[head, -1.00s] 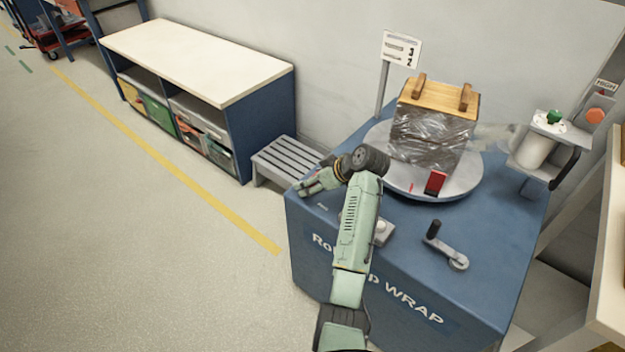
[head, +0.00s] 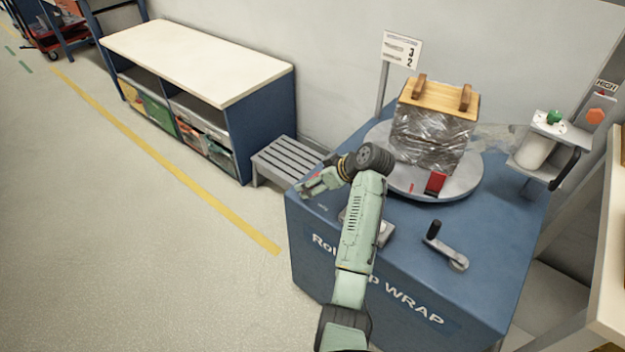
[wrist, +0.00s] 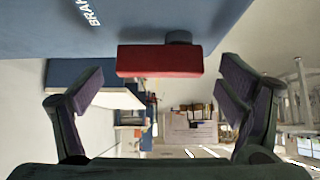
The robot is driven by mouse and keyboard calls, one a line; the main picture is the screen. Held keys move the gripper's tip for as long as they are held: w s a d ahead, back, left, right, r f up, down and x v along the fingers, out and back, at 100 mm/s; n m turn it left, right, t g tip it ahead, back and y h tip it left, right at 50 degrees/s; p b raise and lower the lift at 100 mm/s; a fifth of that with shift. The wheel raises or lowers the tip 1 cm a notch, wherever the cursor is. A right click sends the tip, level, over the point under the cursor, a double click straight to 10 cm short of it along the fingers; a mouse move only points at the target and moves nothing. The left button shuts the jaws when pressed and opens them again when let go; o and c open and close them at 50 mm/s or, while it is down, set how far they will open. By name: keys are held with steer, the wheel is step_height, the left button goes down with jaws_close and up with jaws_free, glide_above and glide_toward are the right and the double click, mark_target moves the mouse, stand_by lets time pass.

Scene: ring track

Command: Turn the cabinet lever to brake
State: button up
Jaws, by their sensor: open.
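The cabinet lever (wrist: 160,61) is a red bar on a dark round hub (wrist: 179,37), set on the blue cabinet face (wrist: 150,20) in the wrist view. White lettering (wrist: 82,12), partly cut off, reads like "BRAK" on that face. My gripper (wrist: 165,85) is open, with one dark finger to the left and one to the right of the red bar; I see no contact. In the head view my gripper (head: 310,188) is at the left edge of the cabinet top (head: 480,215), and the lever is not clearly visible there.
A wrapped box (head: 433,140) sits on the grey turntable (head: 460,185) with a red block (head: 435,183). A crank handle (head: 447,248) is on the cabinet top at right. A slatted grey stand (head: 285,160) and a white-topped bench (head: 190,60) are left. The floor at left is clear.

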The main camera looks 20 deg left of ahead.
steer(key=v, duration=1)
steer(key=shift+d+r, duration=0.2)
steer(key=shift+r, duration=0.05)
